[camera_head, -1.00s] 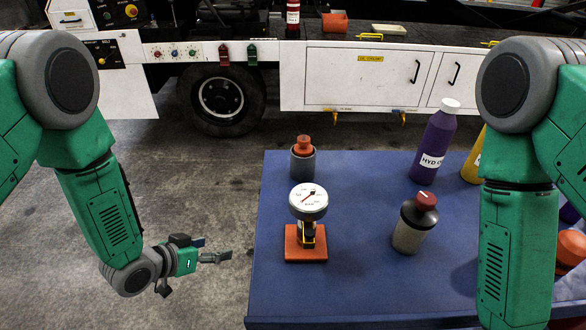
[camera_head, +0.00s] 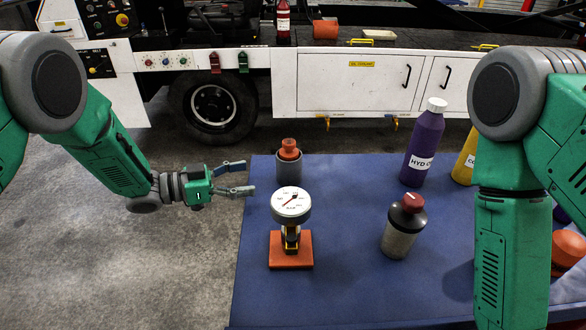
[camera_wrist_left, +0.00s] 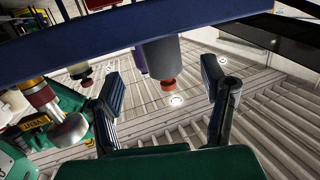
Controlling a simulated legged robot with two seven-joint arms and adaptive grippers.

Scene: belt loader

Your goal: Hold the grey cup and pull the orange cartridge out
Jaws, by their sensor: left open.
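The grey cup (camera_head: 288,168) stands upright near the blue table's far left corner. The orange cartridge (camera_head: 289,150) sits in it, its knobbed top showing above the rim and its lower part hidden. My left gripper (camera_head: 249,177) is open and empty, to the left of the cup and apart from it, its fingers pointing right. In the left wrist view the scene is upside down. There the cup (camera_wrist_left: 162,58) and cartridge (camera_wrist_left: 168,84) show ahead, framed between the open fingers (camera_wrist_left: 163,82). My right arm shows in the head view, but its gripper is out of the picture.
A round gauge (camera_head: 291,203) on an orange base (camera_head: 291,262) stands just in front of the cup. A dark red-capped jar (camera_head: 401,232) and a purple bottle (camera_head: 423,148) stand farther right on the blue table (camera_head: 345,285). A white belt loader (camera_head: 345,90) stands behind.

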